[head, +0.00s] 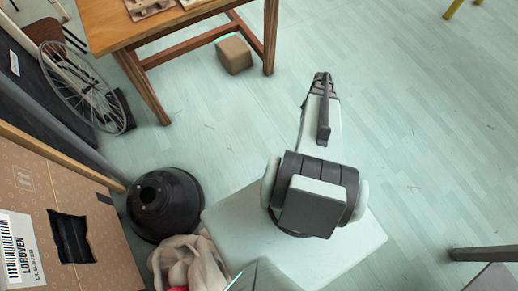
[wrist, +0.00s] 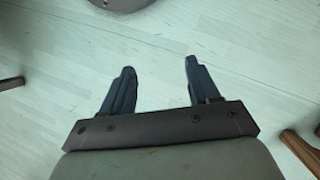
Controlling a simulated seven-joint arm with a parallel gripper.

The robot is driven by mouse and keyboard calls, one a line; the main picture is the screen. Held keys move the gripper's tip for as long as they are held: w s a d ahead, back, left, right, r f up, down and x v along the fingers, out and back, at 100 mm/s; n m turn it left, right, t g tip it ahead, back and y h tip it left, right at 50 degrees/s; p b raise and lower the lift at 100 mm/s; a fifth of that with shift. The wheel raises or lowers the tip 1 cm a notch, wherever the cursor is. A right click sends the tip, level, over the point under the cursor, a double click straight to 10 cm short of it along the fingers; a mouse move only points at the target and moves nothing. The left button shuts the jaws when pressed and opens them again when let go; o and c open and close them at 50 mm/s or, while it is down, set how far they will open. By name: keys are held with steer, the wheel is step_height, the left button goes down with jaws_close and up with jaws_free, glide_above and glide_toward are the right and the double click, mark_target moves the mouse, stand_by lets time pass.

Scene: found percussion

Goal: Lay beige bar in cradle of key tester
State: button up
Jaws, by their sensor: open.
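My gripper (head: 322,82) is raised above the bare floor in the head view, to the right of the wooden table (head: 108,38). In the wrist view its two dark fingers (wrist: 159,68) stand well apart with only pale floor between them. It is open and empty. Light wooden pieces (head: 148,8) lie on the table at the top edge of the head view, partly cut off. I cannot tell whether the beige bar or the key tester is among them. Neither shows clearly in either view.
A brown block (head: 234,55) sits on the floor by the table legs. A spoked wheel (head: 82,87), a black conical object (head: 165,203), a cloth bag (head: 190,262) and a cardboard box (head: 60,215) crowd the left.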

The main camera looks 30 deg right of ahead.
steer(key=s+a+f+n+g+h, duration=0.1)
steer(key=s+a+n, duration=0.2)
steer(key=a, duration=0.7)
steer(key=s+a+f+n+g+h, duration=0.1)
steer(key=s+a+n, duration=0.2)
steer(key=a, duration=0.8)
steer(key=s+a+f+n+g+h, duration=0.1)
steer(key=s+a+n, duration=0.2)
steer(key=a+n, duration=0.3)
steer(key=a, duration=0.4)
steer(key=shift+s+a+f+g, duration=0.3)
steer(key=shift+s+f, duration=0.05)
steer(key=shift+f, duration=0.05)
steer(key=shift+o, duration=0.5)
steer(key=shift+s+a+n, duration=0.3)
steer(key=shift+s+n, duration=0.05)
steer(key=shift+n, duration=0.05)
steer(key=shift+d, duration=0.1)
